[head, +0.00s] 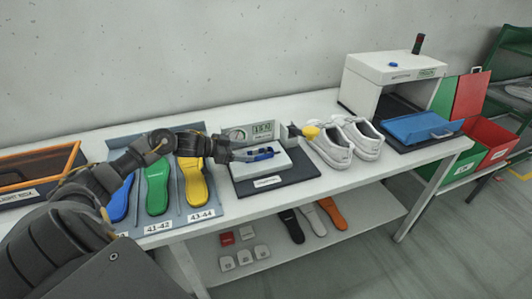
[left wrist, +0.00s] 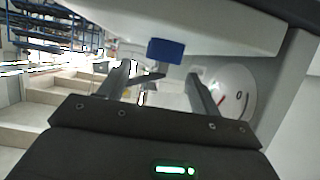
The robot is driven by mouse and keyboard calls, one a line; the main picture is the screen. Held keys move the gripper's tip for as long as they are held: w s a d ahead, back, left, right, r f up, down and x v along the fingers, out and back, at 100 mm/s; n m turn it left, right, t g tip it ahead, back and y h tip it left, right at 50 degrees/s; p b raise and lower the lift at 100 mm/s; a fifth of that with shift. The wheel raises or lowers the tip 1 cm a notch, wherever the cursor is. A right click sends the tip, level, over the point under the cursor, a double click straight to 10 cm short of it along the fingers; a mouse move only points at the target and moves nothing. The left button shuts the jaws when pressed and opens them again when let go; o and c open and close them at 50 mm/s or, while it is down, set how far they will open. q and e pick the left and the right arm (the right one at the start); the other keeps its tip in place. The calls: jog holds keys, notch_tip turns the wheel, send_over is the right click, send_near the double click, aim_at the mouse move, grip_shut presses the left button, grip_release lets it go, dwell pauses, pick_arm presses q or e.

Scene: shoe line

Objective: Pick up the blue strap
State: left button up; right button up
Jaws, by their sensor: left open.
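The blue strap (head: 262,154) lies at the white testing device (head: 262,168), which has a gauge and a digital display. It also shows in the left wrist view as a blue block (left wrist: 165,51), just past the fingertips and roughly between them. My left gripper (head: 238,154) comes in from the left beside the strap; its fingers are small and partly hard to make out in the head view. In the left wrist view its two fingers (left wrist: 160,82) stand apart with nothing held between them. My right gripper is not in view.
White shoes (head: 342,142) with a yellow knob-like thing (head: 311,132) stand right of the device. Insoles in blue, green (head: 157,184) and yellow lie on a tray at left. A white box machine (head: 390,75) and blue tray (head: 420,127) are at right.

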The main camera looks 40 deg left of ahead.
aim_at(256, 152)
pick_arm(q)
jog(key=shift+w+d, duration=0.15)
jog(key=shift+w, duration=0.1)
jog(key=p+x, duration=0.1)
jog(key=x, duration=0.2)
jog(key=shift+w+d+f+p, duration=0.1)
jog(key=shift+w+f+p, duration=0.1)
jog(key=shift+w+p, duration=0.15)
jog(key=shift+w+d+f, duration=0.25)
jog(key=shift+w, duration=0.05)
jog(key=c, duration=1.1)
jog(key=shift+c, duration=0.2)
notch_tip(256, 152, up, 18)
jog(key=b, duration=0.2)
